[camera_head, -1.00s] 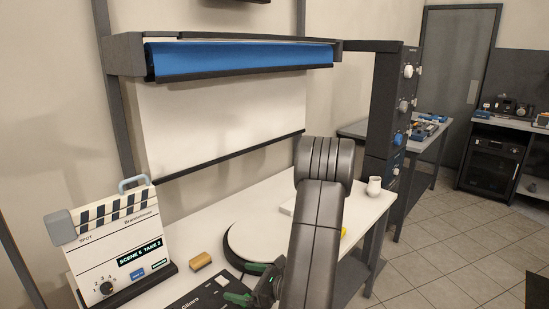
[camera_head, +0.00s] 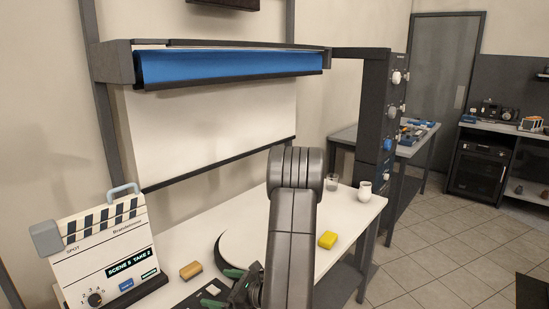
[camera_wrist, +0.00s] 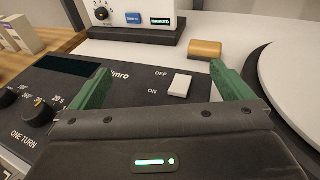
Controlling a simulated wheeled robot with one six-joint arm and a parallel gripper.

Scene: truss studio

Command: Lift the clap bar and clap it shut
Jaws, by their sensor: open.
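The clapperboard (camera_head: 110,258) stands upright at the left end of the white table, its face reading "SCENE 5 TAKE 2". Its striped clap bar (camera_head: 103,223) lies along the top, with a blue-grey handle (camera_head: 124,189) above it and a grey block at its left end. In the wrist view only the board's lower part (camera_wrist: 118,14) shows, with a knob, a blue button and a "MARKED" label. My gripper (camera_head: 230,284) is low at the front of the table, apart from the board. In the wrist view my gripper's green fingers (camera_wrist: 165,85) are spread and empty, above a black control panel.
The black panel (camera_wrist: 130,85) has a white on/off switch (camera_wrist: 180,85) and knobs. A tan block (camera_head: 190,270) lies between board and round white turntable (camera_head: 240,240). A yellow block (camera_head: 327,240), a glass and a white jug (camera_head: 365,191) are farther right. A blue roll hangs above.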

